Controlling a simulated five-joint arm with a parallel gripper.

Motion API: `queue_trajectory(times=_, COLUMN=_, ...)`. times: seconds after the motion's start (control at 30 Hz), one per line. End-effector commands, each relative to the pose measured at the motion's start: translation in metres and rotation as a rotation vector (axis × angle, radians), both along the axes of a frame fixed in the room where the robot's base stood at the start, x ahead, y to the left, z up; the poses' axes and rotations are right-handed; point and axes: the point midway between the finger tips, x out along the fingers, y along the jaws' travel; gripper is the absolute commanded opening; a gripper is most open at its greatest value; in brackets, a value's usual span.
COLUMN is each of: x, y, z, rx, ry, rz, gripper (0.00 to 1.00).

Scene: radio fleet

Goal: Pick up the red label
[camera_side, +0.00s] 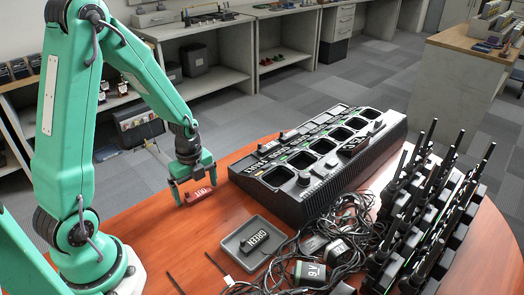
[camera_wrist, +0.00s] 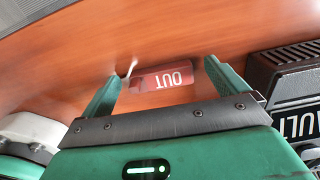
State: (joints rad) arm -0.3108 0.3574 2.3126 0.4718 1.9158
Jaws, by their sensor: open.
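The red label (camera_side: 201,195), marked OUT, lies on the wooden table near its left edge. My gripper (camera_side: 195,191) is directly over it, pointing down, with its fingers apart. I cannot tell how high the fingertips are above the table.
A black multi-slot charger (camera_side: 318,160) stands right of my gripper. Tangled black cables (camera_side: 348,222), adapters and several radios (camera_side: 425,220) fill the right side.

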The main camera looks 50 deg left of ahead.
Motion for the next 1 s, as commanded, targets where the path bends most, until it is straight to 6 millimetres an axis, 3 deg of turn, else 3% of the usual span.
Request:
queue_trajectory(times=0.5, x=0.0001, y=0.0, z=-0.0011, rx=0.0, ry=0.0, rz=0.0, gripper=0.98)
queue_trajectory(times=0.57, x=0.0001, y=0.0, z=-0.0011, rx=0.0, ry=0.0, rz=0.0, gripper=0.9)
queue_trajectory(times=0.77, x=0.0001, y=0.0, z=-0.001, rx=0.0, ry=0.0, rz=0.0, gripper=0.51)
queue_trajectory(times=1.0, x=0.0002, y=0.0, z=-0.001, rx=0.0, ry=0.0, rz=0.0, gripper=0.5)
